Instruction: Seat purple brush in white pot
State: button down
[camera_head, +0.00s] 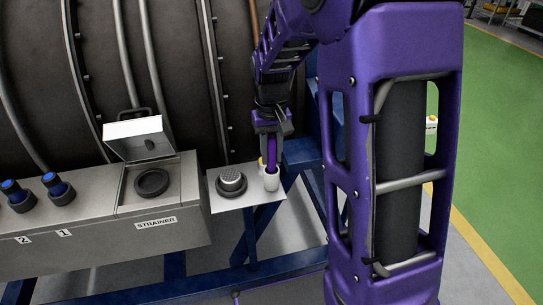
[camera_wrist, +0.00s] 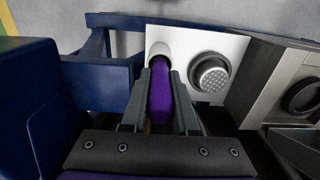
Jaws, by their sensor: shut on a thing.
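My gripper (camera_head: 270,128) is shut on the purple brush (camera_head: 271,150) and points down over the small white shelf. The brush is about upright in the head view. Its lower end meets the mouth of the white pot (camera_head: 271,181), and I cannot tell how deep it sits. In the wrist view the purple brush (camera_wrist: 161,95) lies between the two grey fingers (camera_wrist: 160,98). Its far end overlaps the white pot (camera_wrist: 158,50), whose rim shows around it. The brush's tip is hidden.
A dark round holder with a grey mesh strainer (camera_head: 231,180) stands on the white shelf (camera_head: 245,201), left of the pot. Further left is a metal bench (camera_head: 120,250) with an open-lidded STRAINER well (camera_head: 152,183) and blue-topped knobs (camera_head: 57,187). A blue frame (camera_head: 303,152) stands close behind.

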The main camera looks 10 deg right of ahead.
jog(key=shift+f, duration=0.2)
jog(key=shift+f, duration=0.15)
jog(key=c, duration=0.7)
grip_release()
notch_tip(320, 180, up, 12)
jog(key=shift+r+p, duration=0.25)
jog(key=shift+p, duration=0.85)
